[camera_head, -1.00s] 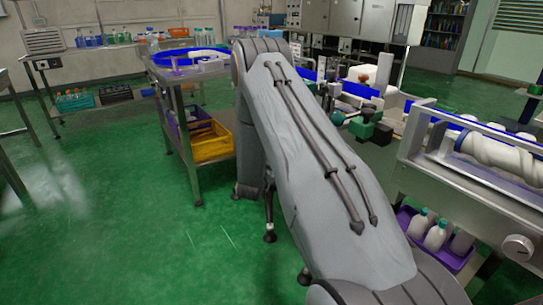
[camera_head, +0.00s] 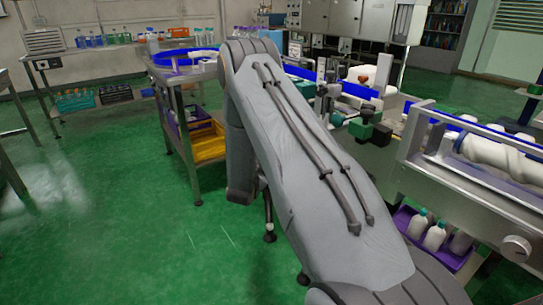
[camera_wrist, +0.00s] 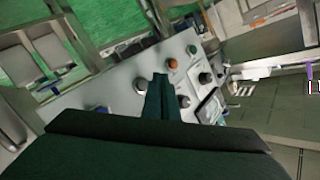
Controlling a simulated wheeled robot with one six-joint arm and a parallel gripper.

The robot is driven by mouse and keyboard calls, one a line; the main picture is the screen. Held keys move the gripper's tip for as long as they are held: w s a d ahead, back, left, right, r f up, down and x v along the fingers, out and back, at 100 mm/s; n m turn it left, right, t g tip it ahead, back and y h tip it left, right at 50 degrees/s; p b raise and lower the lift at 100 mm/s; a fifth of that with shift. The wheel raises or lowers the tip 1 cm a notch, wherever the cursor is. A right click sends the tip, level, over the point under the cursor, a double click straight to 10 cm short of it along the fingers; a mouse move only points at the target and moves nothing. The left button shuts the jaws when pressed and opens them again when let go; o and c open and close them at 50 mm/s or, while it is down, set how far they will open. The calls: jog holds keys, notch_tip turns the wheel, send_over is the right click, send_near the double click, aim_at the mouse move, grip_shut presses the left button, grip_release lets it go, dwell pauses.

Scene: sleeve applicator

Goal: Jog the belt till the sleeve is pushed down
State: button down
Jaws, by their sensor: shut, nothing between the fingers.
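In the wrist view my gripper (camera_wrist: 160,80) is shut and empty, its dark green fingers pointing at a light grey control panel (camera_wrist: 125,75). The panel carries an orange button (camera_wrist: 173,63), a green button (camera_wrist: 191,50), dark round knobs (camera_wrist: 205,78) and a small screen (camera_wrist: 209,108). The fingertips appear close to the orange button; I cannot tell whether they touch anything. In the head view my arm hides the gripper and the panel. A blue conveyor belt (camera_head: 358,90) runs behind my arm. I cannot make out the sleeve in either view.
A machine with a white screw (camera_head: 495,152) stands at the right, with a purple crate of white bottles (camera_head: 434,236) below. The green floor (camera_head: 110,200) at left is clear.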

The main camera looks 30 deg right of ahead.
jog(key=shift+a, duration=1.6)
jog(key=shift+a, duration=0.1)
dwell(2.3)
